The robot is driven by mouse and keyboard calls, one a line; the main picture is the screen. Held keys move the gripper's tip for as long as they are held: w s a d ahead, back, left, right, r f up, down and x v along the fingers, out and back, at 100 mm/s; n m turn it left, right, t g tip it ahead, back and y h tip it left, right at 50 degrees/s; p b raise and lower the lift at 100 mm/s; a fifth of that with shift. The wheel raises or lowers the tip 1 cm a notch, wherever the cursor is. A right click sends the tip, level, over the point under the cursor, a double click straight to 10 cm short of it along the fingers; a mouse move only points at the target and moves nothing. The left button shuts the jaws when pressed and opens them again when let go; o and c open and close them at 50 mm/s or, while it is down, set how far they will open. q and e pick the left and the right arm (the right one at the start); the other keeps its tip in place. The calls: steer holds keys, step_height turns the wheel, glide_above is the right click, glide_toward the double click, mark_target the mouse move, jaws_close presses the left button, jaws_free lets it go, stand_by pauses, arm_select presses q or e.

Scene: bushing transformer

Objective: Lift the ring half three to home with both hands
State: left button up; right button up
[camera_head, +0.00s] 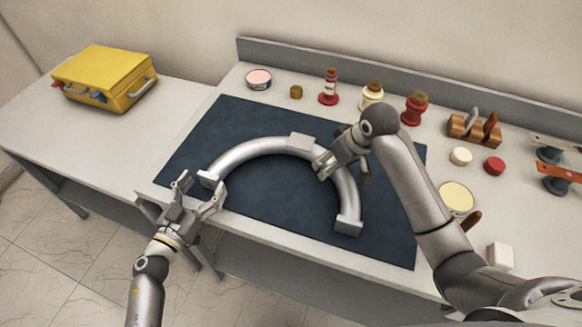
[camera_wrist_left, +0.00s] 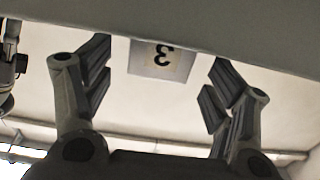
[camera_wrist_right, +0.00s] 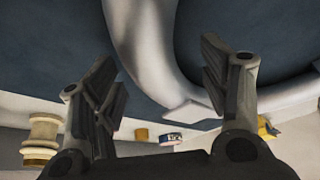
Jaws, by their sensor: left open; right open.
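The ring half three (camera_head: 252,150) is a grey metal half ring with block ends and a block at its middle. It lies on the dark blue mat (camera_head: 265,209). My left gripper (camera_head: 201,187) is open at the mat's front edge, by the ring half's left end. In the left wrist view, a plate marked 3 (camera_wrist_left: 157,59) shows between the open fingers. My right gripper (camera_head: 322,168) is open above the right part of the arc; the ring half (camera_wrist_right: 143,45) also passes between its fingers in the right wrist view. I cannot tell whether either gripper touches it.
A yellow case (camera_head: 105,76) stands on the left table. Bottles, such as a red one (camera_head: 414,108), and tins line the back of the workbench. A wooden block with tools (camera_head: 474,128) is at the right. The mat inside the arc is clear.

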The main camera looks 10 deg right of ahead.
arm_select(q)
steer(key=shift+x, duration=1.1)
arm_select(e)
steer(key=shift+x, duration=1.15)
arm_select(q)
steer(key=shift+c, duration=0.6)
arm_select(e)
steer(key=shift+c, duration=0.5)
arm_select(q)
steer(key=c, duration=1.4)
arm_select(e)
jaws_close()
arm_select(q)
steer(key=shift+c, duration=1)
arm_select(e)
steer(key=shift+r, duration=0.15)
